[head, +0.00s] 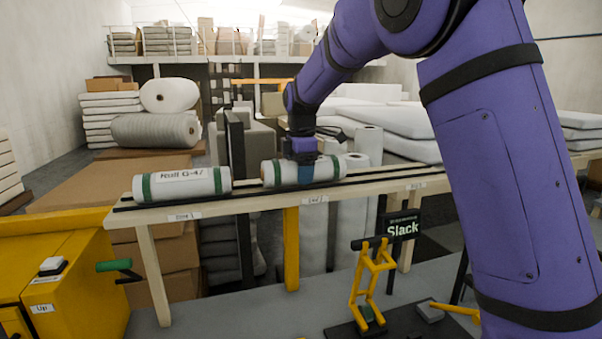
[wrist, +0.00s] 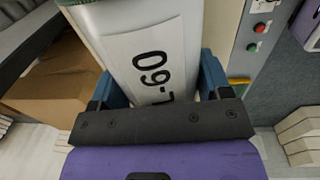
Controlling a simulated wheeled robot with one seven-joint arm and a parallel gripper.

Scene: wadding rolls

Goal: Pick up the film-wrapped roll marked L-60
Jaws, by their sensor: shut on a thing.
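The film-wrapped roll marked L-60 (wrist: 140,50) fills the middle of the wrist view, its white label partly hidden by my gripper. In the head view this roll (head: 330,168) is white with green bands and lies lengthwise at the rack rails. My gripper (head: 304,174) is over its middle, and its blue fingers are shut on the roll from both sides. In the wrist view the blue fingers (wrist: 156,85) flank the roll. I cannot tell whether the roll is clear of the rails.
A similar roll marked Roll G-47 (head: 182,185) lies to the left on the same wooden rack (head: 240,204). A yellow machine (head: 70,275) stands at the front left. A yellow stand (head: 372,280) and a Slack sign (head: 403,227) are below the rack. Large wadding rolls (head: 155,131) are behind.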

